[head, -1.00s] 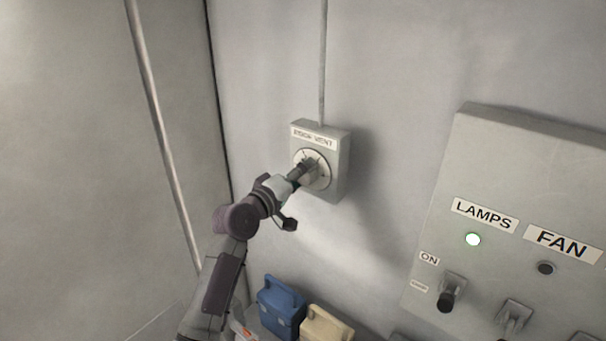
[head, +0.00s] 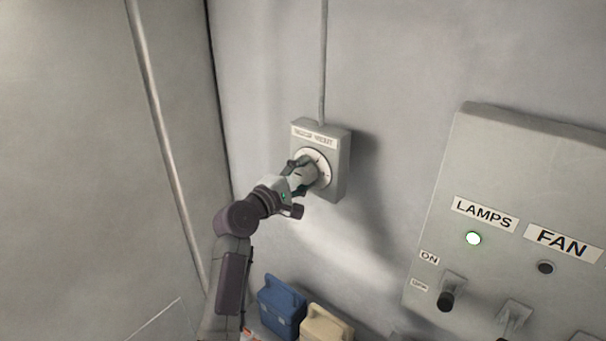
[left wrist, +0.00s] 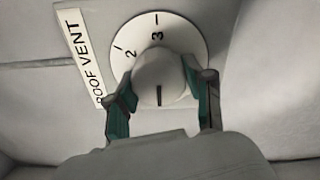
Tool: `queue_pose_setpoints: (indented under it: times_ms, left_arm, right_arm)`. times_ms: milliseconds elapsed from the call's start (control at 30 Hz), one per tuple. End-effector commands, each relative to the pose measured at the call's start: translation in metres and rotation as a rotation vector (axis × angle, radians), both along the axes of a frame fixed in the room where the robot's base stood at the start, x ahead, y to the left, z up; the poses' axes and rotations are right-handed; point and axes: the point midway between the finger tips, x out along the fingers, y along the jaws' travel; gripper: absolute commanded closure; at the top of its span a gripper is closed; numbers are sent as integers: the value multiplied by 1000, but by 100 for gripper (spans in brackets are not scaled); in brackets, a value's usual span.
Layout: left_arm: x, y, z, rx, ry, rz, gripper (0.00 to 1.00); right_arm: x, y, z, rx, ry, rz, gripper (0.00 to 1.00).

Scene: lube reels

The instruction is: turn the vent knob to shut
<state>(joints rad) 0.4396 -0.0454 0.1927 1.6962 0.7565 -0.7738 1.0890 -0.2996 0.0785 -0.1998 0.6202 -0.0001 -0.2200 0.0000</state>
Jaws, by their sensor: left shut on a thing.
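The roof vent box (head: 338,168) is a grey box on the wall, with a "ROOF VENT" label and a round white dial (head: 320,160). The pale round vent knob (left wrist: 160,75) stands at the middle of the dial in the left wrist view. A dark line on the knob points down in that view. The dial marks 2 and 3 show above the knob; the lower part of the dial is hidden. My left gripper (left wrist: 160,92) is shut on the knob, with one finger on each side. It also shows at the dial in the head view (head: 301,176). My right gripper is not in view.
A grey panel (head: 450,180) at the right carries a lit LAMPS light (head: 473,239), a dark FAN light (head: 545,268) and switches. A blue container (head: 282,307) and a cream container (head: 325,325) stand below the vent box. A pipe (head: 323,60) runs up the wall.

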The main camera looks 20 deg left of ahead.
Motion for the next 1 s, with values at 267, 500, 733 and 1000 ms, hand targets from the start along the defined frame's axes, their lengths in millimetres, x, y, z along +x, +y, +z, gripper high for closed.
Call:
queue_pose_setpoints:
  times_ms: [267, 500, 733, 1000]
  left_arm:
    - [0, 0, 0, -27, 11, 0, 82]
    - [0, 0, -1, -28, 11, 0, 82]
    - [0, 0, -1, -26, 10, 0, 23]
    - [-1, 0, -1, -24, 10, 0, 23]
  right_arm:
    - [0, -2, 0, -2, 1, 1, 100]
    - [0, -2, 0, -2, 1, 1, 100]
    - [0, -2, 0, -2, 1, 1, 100]
    - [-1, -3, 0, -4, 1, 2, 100]
